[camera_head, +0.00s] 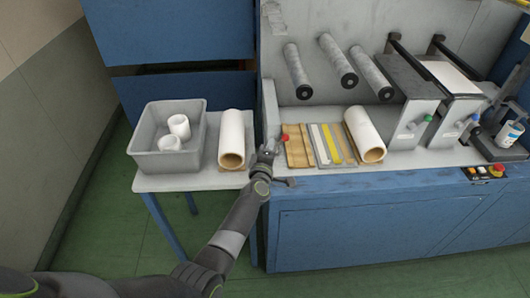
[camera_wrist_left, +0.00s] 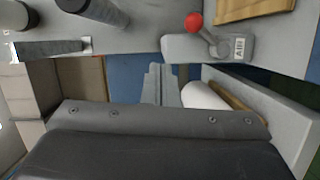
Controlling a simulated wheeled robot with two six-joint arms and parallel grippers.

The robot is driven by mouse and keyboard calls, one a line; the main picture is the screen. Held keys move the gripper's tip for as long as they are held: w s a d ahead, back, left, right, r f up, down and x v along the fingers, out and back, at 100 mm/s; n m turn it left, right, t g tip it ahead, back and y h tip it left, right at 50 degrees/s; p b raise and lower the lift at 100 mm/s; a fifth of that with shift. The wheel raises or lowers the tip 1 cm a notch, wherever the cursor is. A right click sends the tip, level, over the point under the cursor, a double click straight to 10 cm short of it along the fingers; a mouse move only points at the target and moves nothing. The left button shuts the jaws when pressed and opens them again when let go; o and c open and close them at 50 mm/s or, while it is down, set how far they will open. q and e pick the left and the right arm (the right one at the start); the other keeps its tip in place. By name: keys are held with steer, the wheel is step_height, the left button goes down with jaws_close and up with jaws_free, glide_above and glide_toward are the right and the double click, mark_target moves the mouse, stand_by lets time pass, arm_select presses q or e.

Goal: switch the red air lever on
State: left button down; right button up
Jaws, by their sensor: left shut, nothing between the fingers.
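The red air lever's round red knob (camera_head: 285,138) shows on the machine's bench, at the left end beside a wooden board. In the left wrist view the red knob (camera_wrist_left: 194,21) sits on a short metal arm from a grey block (camera_wrist_left: 180,48) labelled AIR. The arm leans up and left in that picture. My left gripper (camera_head: 269,147) is just left of the knob in the head view, and partly hides the block. Its fingers (camera_wrist_left: 161,76) are shut and empty, with a gap to the lever in the wrist view. My right gripper is not in view.
A side table (camera_head: 202,181) on the left holds a grey bin (camera_head: 146,166) with white rolls and a large white roll (camera_head: 232,136). Boards and strips (camera_head: 326,143) and another roll (camera_head: 364,134) lie right of the lever.

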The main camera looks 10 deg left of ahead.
arm_select(q)
steer(key=s, duration=0.1)
steer(key=s+p, duration=0.1)
steer(key=s, duration=0.3)
steer(key=shift+d+r, duration=0.4)
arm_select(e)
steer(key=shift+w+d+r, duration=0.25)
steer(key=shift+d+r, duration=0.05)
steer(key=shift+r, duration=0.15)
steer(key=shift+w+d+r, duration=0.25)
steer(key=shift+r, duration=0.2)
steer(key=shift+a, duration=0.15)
